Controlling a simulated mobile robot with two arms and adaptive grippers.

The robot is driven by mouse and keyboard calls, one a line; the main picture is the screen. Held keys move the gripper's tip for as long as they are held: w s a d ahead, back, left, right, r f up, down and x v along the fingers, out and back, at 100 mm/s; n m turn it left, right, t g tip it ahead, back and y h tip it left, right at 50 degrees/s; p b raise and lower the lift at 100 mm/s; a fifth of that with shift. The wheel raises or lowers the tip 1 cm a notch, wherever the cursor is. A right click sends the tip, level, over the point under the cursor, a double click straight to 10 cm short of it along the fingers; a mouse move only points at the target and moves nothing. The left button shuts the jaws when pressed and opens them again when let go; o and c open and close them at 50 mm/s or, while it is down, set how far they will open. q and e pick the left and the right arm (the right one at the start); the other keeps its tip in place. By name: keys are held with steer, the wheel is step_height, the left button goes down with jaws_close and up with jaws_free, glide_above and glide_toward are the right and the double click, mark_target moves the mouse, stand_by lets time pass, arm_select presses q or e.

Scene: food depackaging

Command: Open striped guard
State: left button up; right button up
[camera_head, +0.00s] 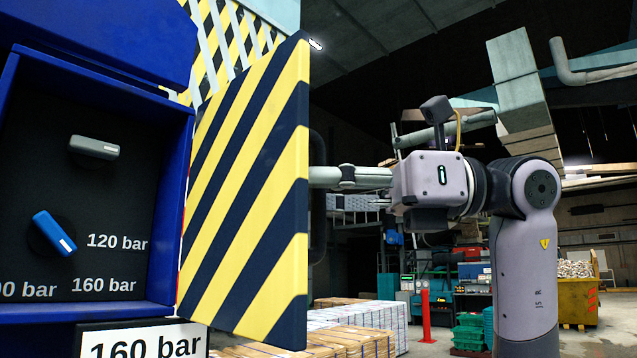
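The striped guard (250,200) is a flat panel with yellow and dark diagonal stripes. It stands beside the right side of the blue control box (175,210) and sticks out at an angle, its right edge nearer to me. My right gripper (322,177) comes in from the right, pointing left, at about mid-height of the guard's right edge. Its tip ends at that edge or passes behind it; I cannot tell whether it touches. Whether the fingers are open or shut does not show. My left gripper is not in view.
The blue box holds a grey knob (94,147) and a blue knob (54,233) with bar markings. A "160 bar" label (145,342) is below. More striped panelling (240,30) stands behind the guard. Pallets (355,325), a red post (426,316) and crates are farther back.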

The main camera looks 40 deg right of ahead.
steer(key=shift+d, duration=0.1)
steer(key=v, duration=1.2)
